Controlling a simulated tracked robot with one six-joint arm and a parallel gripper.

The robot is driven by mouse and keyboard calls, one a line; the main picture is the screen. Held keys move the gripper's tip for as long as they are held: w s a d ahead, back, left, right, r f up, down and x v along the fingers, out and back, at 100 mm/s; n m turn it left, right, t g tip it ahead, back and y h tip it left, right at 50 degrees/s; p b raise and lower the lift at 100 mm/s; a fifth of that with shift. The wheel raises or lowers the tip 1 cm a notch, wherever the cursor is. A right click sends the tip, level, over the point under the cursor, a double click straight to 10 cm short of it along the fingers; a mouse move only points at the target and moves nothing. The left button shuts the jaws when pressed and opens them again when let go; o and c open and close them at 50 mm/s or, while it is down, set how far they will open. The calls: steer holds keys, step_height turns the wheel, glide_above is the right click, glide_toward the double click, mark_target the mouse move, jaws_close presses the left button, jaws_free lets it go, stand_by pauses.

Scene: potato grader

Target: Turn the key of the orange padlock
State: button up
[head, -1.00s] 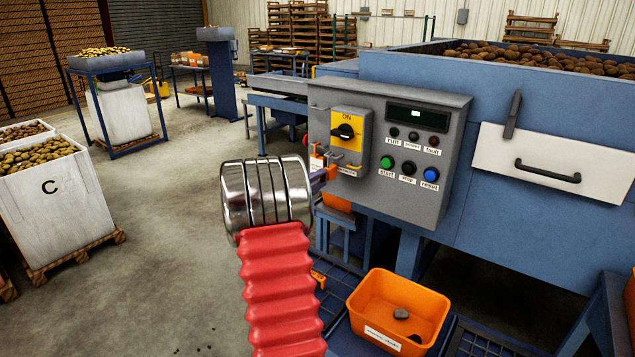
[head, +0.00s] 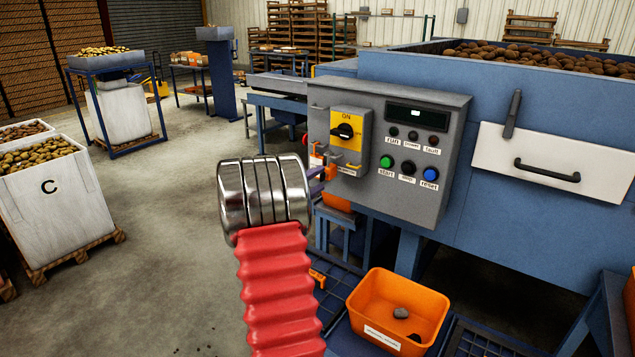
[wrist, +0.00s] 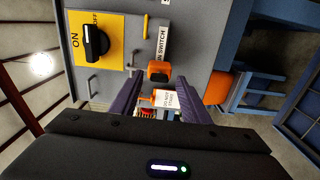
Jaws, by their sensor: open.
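The orange padlock (wrist: 158,68) shows in the wrist view beside the yellow switch plate (wrist: 98,40), with a dark part on its near face. I cannot make out the key clearly. In the head view the padlock (head: 331,172) is a small orange patch at the box's lower left, partly covered by my gripper. My gripper (wrist: 161,82) is open. Its two purple-grey fingers point at the padlock, one on each side in the picture. I see no contact, and depth is hard to judge. In the head view my gripper (head: 319,178) is mostly behind my wrist.
The grey control box (head: 420,150) carries a black rotary knob (head: 344,131) and several buttons. A red-and-white "do not start" tag (wrist: 170,99) hangs close to the fingers. An orange bin (head: 372,308) stands below. Open floor lies to the left.

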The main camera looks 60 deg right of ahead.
steer(key=w+a, duration=0.2)
steer(key=a, duration=1.1)
steer(key=shift+d+f, duration=0.1)
